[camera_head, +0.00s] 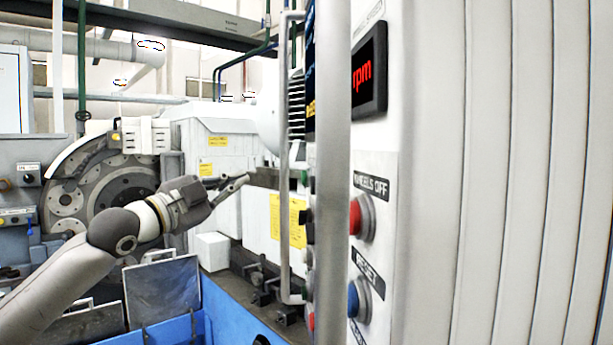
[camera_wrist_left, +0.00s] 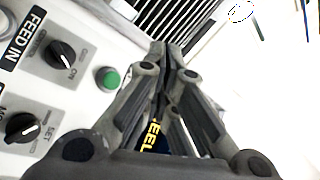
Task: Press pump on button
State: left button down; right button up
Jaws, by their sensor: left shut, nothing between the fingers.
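A green button (camera_wrist_left: 108,78) sits on the pale control panel in the left wrist view, left of my left gripper (camera_wrist_left: 166,48). No label naming the pump is readable. In the head view a small green button (camera_head: 304,177) shows edge-on on the panel's left part. My left gripper (camera_head: 246,178) is shut and empty, its fingertips pointing right toward the panel. In the wrist view the fingertips appear apart from the green button, above and to its right. My right gripper is in neither view.
Black knobs (camera_wrist_left: 62,55) and (camera_wrist_left: 22,127) sit left of the green button. The panel also carries a red WHEELS OFF button (camera_head: 363,217), a blue RESET button (camera_head: 361,300) and an rpm display (camera_head: 369,72). A vertical metal handle (camera_head: 284,150) stands between gripper and panel in the head view.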

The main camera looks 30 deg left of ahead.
aim_at(305, 178)
pick_arm(q)
jog(key=w+d+p, duration=0.3)
jog(key=w+d, duration=0.2)
jog(key=d, duration=0.2)
dwell(0.6)
jog(key=shift+d, duration=0.1)
jog(key=shift+w+d, duration=0.1)
dwell(1.2)
jog(key=shift+w+d+p, duration=0.15)
jog(key=shift+d+p, duration=0.1)
jog(key=shift+p, duration=0.15)
